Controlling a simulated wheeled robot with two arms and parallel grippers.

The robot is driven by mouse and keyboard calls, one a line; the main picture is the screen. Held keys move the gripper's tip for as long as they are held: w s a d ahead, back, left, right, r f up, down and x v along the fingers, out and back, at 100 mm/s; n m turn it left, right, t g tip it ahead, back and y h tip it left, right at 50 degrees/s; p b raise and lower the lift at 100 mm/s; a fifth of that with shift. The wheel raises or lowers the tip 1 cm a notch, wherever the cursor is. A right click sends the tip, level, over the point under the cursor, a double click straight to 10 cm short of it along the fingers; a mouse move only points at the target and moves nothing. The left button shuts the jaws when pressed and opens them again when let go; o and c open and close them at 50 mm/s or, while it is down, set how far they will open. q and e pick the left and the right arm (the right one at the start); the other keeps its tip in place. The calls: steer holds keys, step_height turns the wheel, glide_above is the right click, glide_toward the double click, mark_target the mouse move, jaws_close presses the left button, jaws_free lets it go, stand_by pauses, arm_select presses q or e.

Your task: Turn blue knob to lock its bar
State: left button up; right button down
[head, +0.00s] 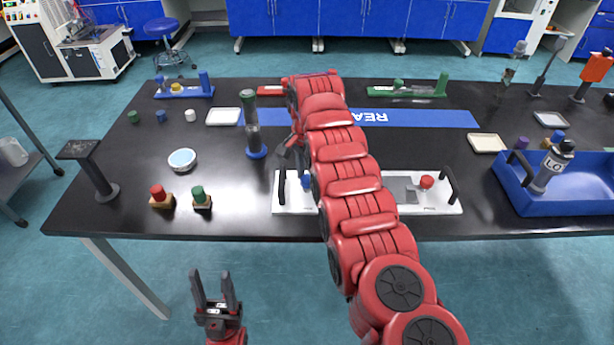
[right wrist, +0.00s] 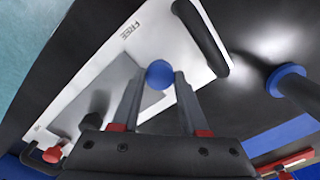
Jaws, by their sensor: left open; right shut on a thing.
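A white panel (head: 290,203) with a black handle at each end lies near the table's front edge. The blue knob (head: 306,182) is on its left part and the red knob (head: 427,182) on its right part. In the right wrist view the blue knob (right wrist: 159,74) sits between the fingertips of my right gripper (right wrist: 157,84), which is shut on it. The word FREE is printed on the panel near that end. I cannot make out the blue knob's bar. My right arm hides the panel's middle in the head view. My left gripper (head: 216,285) is open and empty, in front of the table.
A dark-handled tool with a blue base (head: 256,152) stands close behind the panel. Red (head: 157,196) and green (head: 200,196) knobs on small blocks are to the left. A blue tray (head: 515,187) is at the right.

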mark_target(308, 178)
stand_by(0.3)
steer(key=shift+c, duration=2.1)
jaws_free()
steer(key=shift+r, duration=0.55)
step_height(308, 178, up, 6)
steer(key=shift+d+f+p, duration=0.15)
steer(key=shift+f+p, duration=0.05)
steer(key=shift+p, duration=0.1)
step_height(308, 178, up, 11)
steer(key=p, duration=1.1)
